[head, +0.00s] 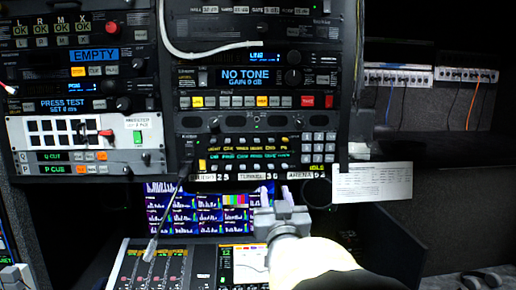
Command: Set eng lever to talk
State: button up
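An intercom-style key panel (258,150) sits low in the middle rack.
A white cable (205,53) loops over the upper rack, and a grey cable (168,212) hangs at the panel's left. A paper sheet (372,182) hangs at the right. A mixing console (195,265) lies below. A left rack has a red-handled switch (105,133).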

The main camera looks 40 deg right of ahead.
aim_at(272, 141)
jog(key=shift+s+d+r+t+h, duration=0.15)
jog(key=shift+s+r+t, duration=0.15)
jog(key=shift+r, duration=0.25)
jog(key=shift+s+d+r+t+h, duration=0.1)
jog(key=shift+s+r+t+h, duration=0.15)
jog(key=shift+r, duration=0.25)
jog(key=shift+r, duration=0.1)
jog(key=shift+g, duration=0.25)
jog(key=p+x, duration=0.9)
jog(key=x, duration=0.7)
jog(key=shift+w+r, duration=0.1)
jog(key=shift+r, duration=0.1)
jog(key=shift+w+d+r, duration=0.1)
jog(key=shift+w+d, duration=0.25)
jog(key=shift+w, duration=0.15)
grip_shut()
